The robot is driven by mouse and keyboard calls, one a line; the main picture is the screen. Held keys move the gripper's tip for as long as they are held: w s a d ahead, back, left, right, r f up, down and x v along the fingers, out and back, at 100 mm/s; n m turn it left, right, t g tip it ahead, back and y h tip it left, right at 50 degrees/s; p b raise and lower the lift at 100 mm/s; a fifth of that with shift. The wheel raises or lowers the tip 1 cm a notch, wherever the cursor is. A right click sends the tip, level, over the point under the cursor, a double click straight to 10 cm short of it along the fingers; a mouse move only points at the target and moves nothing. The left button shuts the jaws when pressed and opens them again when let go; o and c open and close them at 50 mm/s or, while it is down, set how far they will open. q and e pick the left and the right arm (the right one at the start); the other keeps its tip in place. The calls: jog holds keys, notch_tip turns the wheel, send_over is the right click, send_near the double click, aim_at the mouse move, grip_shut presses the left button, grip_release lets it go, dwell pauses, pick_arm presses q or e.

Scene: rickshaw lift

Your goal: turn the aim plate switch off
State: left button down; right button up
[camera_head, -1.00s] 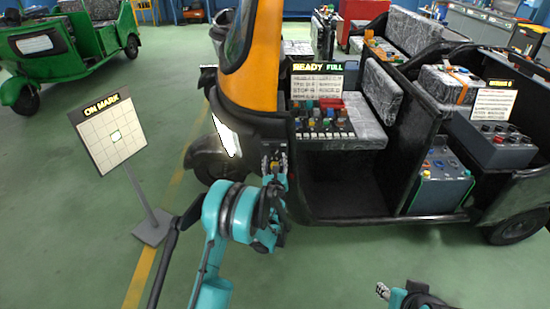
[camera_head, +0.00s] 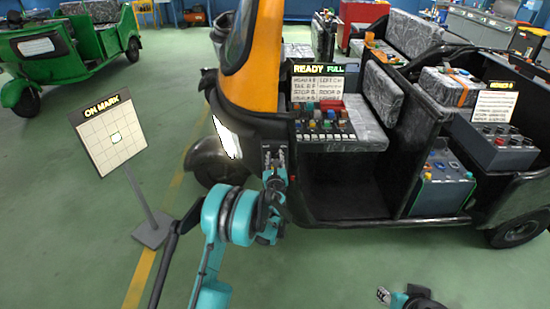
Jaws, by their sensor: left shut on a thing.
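The aim plate (camera_head: 97,125) is a pale gridded board headed "ON MARK", on a post at the left. A bright spot (camera_head: 116,138) shows near its middle. A row of coloured knobs and switches (camera_head: 323,125) sits on a panel on the rickshaw's front seat; I cannot tell which one belongs to the aim plate. My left gripper (camera_head: 274,158) is upright at the rickshaw's front edge, left of the panel. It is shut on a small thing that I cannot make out. My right gripper (camera_head: 383,295) is low at the bottom edge, away from the rickshaw; its jaw state is unclear.
The black and orange rickshaw (camera_head: 262,55) fills the centre and right. Its lit headlamp (camera_head: 227,138) faces the plate. A sign (camera_head: 318,88) reads "READY FULL". A grey switch box (camera_head: 497,146) stands at the right. Green floor is open in front.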

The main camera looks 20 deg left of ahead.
pick_arm(q)
jog(key=n, duration=0.8)
jog(key=shift+n, duration=0.4)
jog(key=n, duration=0.4)
jog(key=shift+r+n, duration=0.1)
jog(key=shift+n, duration=2.4)
jog(key=c, duration=1.2)
grip_release()
